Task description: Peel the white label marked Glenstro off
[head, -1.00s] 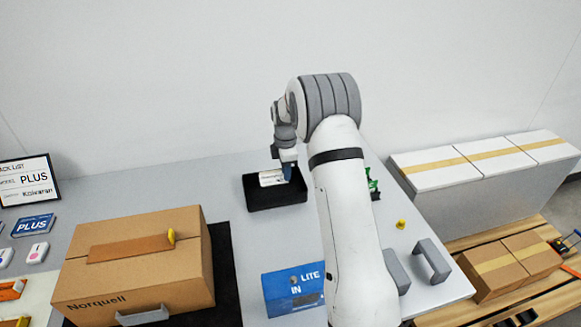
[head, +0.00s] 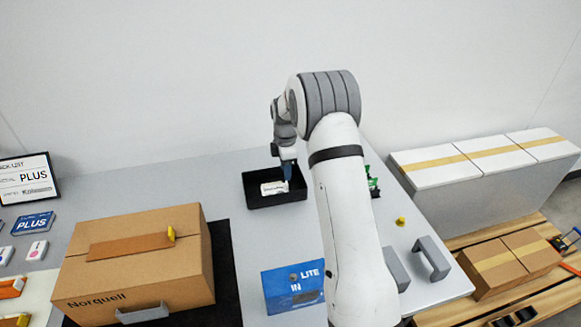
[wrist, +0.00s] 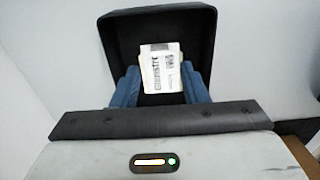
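The white label (wrist: 162,73) carries black print that reads like Glenstro and a small dark code patch. It lies in the black tray (wrist: 205,25), and a cream edge shows along its left side. In the head view the white label (head: 274,188) is near the middle of the black tray (head: 262,201). My gripper (wrist: 161,75) has its two blue fingers apart, one on each side of the label in the wrist view. In the head view my gripper (head: 287,174) points down above the tray. I cannot tell whether a finger touches the label.
A Norquell carton (head: 140,275) stands on a dark mat at the left. A blue LITE box (head: 292,288) stands in front of the tray. A grey handle-shaped part (head: 432,258) and a small yellow piece (head: 400,222) are at the right.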

